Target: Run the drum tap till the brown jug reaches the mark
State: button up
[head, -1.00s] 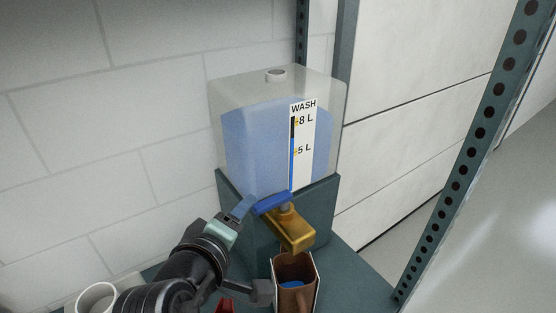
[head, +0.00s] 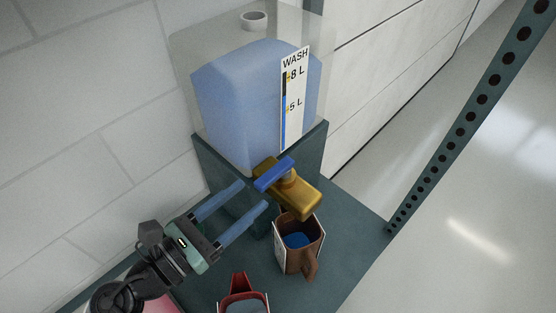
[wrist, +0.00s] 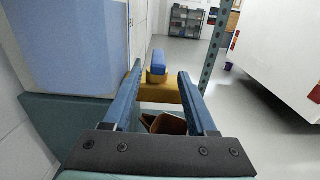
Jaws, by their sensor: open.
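The clear wash drum (head: 235,105) holds blue liquid and stands on a dark green block. Its brass tap (head: 300,200) has a blue lever (head: 273,174) lying crosswise to the spout. The brown jug (head: 312,262) stands upright beneath the spout, with blue liquid inside. I cannot make out its mark or a stream. My gripper (head: 254,195) is open and empty, its two blue fingers pointing at the tap, apart from the lever. In the wrist view, the lever (wrist: 158,60) shows between the fingertips, beyond them, and the jug (wrist: 168,125) is partly hidden by my gripper.
A red jug (head: 240,284) stands in front, near my arm. The drum's gauge strip (head: 291,100) reads WASH, with 8 L and 5 L marks. A perforated post (head: 470,115) rises at the right. The green shelf (head: 350,215) is clear right of the brown jug.

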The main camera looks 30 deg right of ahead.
aim_at(291, 160)
jog(key=p+x, duration=0.2)
jog(key=x, duration=0.7)
jog(key=shift+w+d+f, duration=0.1)
jog(key=shift+w+d, duration=0.15)
jog(key=shift+d, duration=0.05)
jog(key=shift+c, duration=0.3)
grip_shut()
dwell(0.6)
